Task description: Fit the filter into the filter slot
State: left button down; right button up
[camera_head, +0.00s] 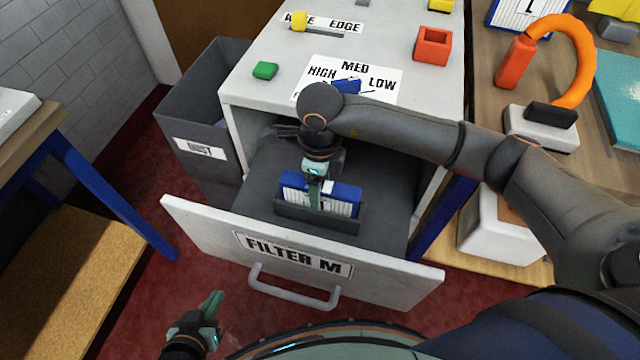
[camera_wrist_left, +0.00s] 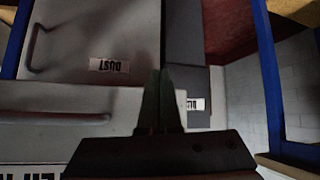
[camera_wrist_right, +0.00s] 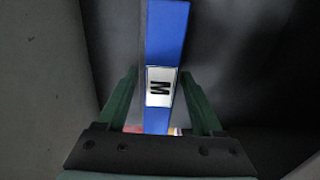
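The filter (camera_head: 342,205), a blue frame with white pleats, stands in the dark grey slot holder (camera_head: 330,221) inside the open drawer (camera_head: 262,187). The holder's front wall hides its lower edge, so I cannot tell how deep it sits. My right gripper (camera_head: 314,204) is over it from above. In the right wrist view, the filter's blue edge with its white M label (camera_wrist_right: 159,86) lies between the spread fingers (camera_wrist_right: 160,85), with gaps beside it. My left gripper (camera_head: 212,304) is shut and empty in front of the drawer; it also shows in the left wrist view (camera_wrist_left: 161,78).
The drawer front (camera_head: 215,228) reads FILTER M and has a handle (camera_head: 294,299). A grey DUST bin (camera_head: 187,115) stands left of the cabinet (camera_head: 400,35). A wooden bench (camera_head: 488,70) with an orange hose (camera_head: 575,50) is at right. A blue-legged table (camera_head: 100,190) is at left.

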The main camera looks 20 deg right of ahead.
notch_tip(320, 180, up, 12)
jog(key=shift+r+p, duration=0.15)
jog(key=shift+p, duration=0.55)
dwell(0.4)
